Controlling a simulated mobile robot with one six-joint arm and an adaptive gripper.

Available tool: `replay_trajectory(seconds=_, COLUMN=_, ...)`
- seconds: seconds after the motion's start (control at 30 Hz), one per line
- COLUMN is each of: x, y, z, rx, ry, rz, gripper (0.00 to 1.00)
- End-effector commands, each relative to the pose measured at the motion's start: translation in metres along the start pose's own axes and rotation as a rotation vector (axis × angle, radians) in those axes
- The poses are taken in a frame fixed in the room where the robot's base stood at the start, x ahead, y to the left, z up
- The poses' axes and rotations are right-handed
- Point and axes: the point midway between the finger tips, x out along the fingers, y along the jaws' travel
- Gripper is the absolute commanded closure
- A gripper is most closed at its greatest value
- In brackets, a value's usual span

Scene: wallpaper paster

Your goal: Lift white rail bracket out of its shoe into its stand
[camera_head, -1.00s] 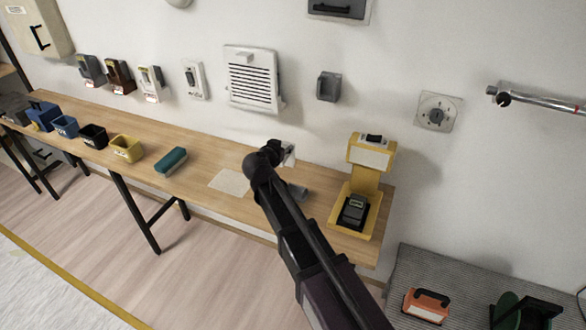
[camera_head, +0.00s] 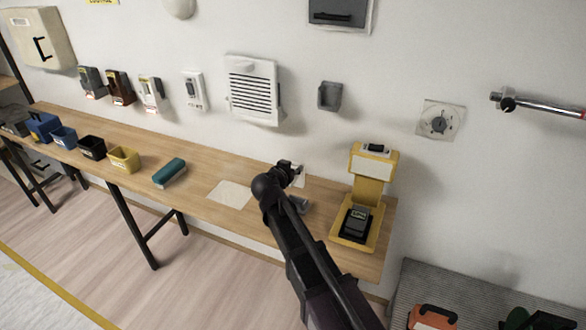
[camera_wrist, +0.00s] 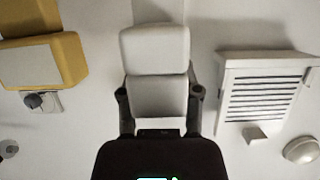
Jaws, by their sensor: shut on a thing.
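My gripper (camera_head: 290,170) is over the back of the bench near the wall, left of the yellow stand-like unit. In the wrist view my gripper (camera_wrist: 160,100) is shut on a white, rounded, two-part block, which I take for the white rail bracket (camera_wrist: 155,50). In the head view only a pale bit of the bracket (camera_head: 300,178) shows behind the gripper. A paler strip meets its far end in the wrist view; I cannot tell whether that is a shoe. A small grey piece (camera_head: 299,204) lies on the bench beside my arm, partly hidden. I cannot tell which object is the bracket's stand.
The yellow unit (camera_head: 370,190) stands on the bench at right. A grey holder (camera_head: 330,96) and a white vent (camera_head: 252,90) are on the wall. A teal block (camera_head: 169,172) and several bins, including a yellow bin (camera_head: 123,159), are at left. Bench around the pale sheet (camera_head: 230,194) is clear.

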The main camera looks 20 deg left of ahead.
Motion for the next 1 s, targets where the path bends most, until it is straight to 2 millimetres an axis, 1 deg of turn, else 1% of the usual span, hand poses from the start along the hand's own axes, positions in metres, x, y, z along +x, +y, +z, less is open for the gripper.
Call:
replay_trajectory(seconds=0.7, x=0.016, y=0.001, z=0.043, rx=0.000, ry=0.000, rz=0.001, gripper=1.00)
replay_trajectory(seconds=1.0, x=0.020, y=0.001, z=0.052, rx=0.000, ry=0.000, rz=0.001, gripper=1.00)
